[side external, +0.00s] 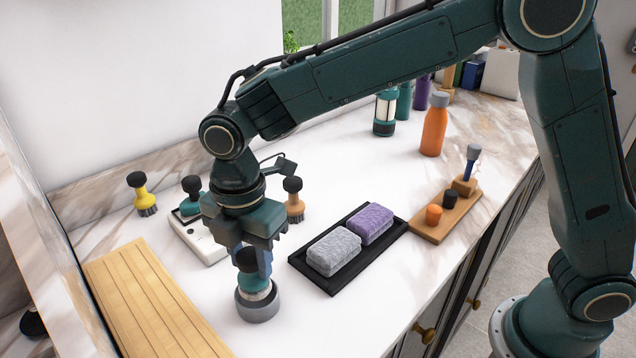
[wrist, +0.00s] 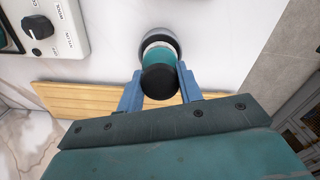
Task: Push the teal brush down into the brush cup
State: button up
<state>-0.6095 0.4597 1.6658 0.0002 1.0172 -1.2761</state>
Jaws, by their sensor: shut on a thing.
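The teal brush (side external: 251,283) stands upright at the grey brush cup (side external: 258,308), its black knob on top. In the wrist view the teal brush (wrist: 161,56) has a pale band between its body and the grey cup (wrist: 147,36). In the side view the brush's lower end is inside the cup's rim, with the pale band showing above it. My gripper (wrist: 160,74) is shut on the brush, one blue finger on each side near the black knob. The bristles and the cup's inside are hidden.
A slatted wooden board (side external: 150,303) lies left of the cup. A black tray (side external: 315,279) with grey and purple blocks lies to the right. A white device (side external: 196,236), a yellow brush (side external: 141,194) and a tan brush (side external: 294,207) are behind. A wooden peg block (side external: 430,227) is farther right.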

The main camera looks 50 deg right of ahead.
jog(key=shift+f, duration=1.45)
dwell(3.6)
jog(key=o, duration=1.7)
jog(key=shift+r, duration=0.15)
jog(key=shift+r, duration=3.4)
